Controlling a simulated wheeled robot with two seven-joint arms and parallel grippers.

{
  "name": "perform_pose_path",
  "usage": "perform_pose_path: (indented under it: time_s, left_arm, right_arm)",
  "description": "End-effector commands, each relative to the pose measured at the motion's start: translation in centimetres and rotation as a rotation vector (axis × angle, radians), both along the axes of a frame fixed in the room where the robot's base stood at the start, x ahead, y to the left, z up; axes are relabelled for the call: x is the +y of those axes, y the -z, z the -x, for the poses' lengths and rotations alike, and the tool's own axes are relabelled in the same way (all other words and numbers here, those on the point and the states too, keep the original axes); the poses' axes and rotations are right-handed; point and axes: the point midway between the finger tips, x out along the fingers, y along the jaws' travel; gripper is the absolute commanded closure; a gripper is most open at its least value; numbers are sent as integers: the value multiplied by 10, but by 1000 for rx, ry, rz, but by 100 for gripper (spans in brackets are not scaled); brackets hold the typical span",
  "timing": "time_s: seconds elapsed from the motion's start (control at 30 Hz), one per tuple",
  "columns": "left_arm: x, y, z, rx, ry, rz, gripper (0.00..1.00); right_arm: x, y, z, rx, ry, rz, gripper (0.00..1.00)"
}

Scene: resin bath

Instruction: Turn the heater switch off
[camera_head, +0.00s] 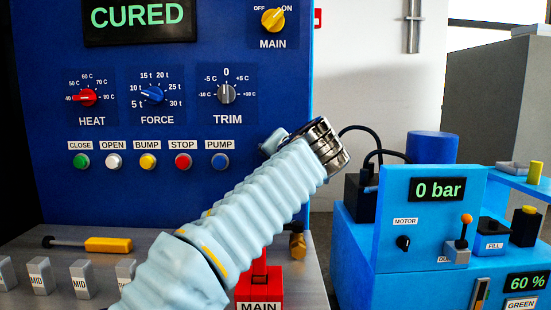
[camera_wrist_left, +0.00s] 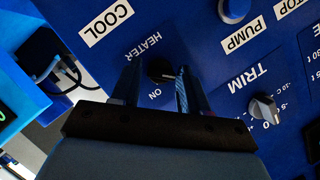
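The heater switch (camera_wrist_left: 160,70) is a small black knob on the blue panel, below the HEATER label in the left wrist view. An ON label sits beside it; no OFF label shows, and I cannot tell which way the knob points. My left gripper (camera_wrist_left: 158,84) is open, with one finger on each side of the knob. I cannot tell whether the fingers touch it. In the head view my left arm reaches up to the right edge of the panel and hides the switch and the fingertips. My right gripper is not in view.
The blue panel (camera_head: 170,205) carries the HEAT, FORCE and TRIM dials and several push buttons. A COOL label (camera_wrist_left: 107,20), the PUMP button (camera_wrist_left: 235,9) and the TRIM knob (camera_wrist_left: 264,108) surround the switch. A blue pump unit (camera_head: 395,200) reading 0 bar stands at right.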

Motion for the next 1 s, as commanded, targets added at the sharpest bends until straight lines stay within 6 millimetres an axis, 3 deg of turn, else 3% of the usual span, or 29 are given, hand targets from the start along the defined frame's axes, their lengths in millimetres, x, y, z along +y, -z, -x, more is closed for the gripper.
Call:
perform_pose_path:
  time_s: [0.1, 0.47, 1.0]
  left_arm:
    - [0, -1, 0, -1, 0, 0, 40]
    - [-2, -4, 8, -4, 1, -1, 40]
    - [-33, -35, 113, -4, 3, 0, 40]
  right_arm:
    - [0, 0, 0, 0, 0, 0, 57]
    - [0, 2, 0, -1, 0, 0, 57]
    - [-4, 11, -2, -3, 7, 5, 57]
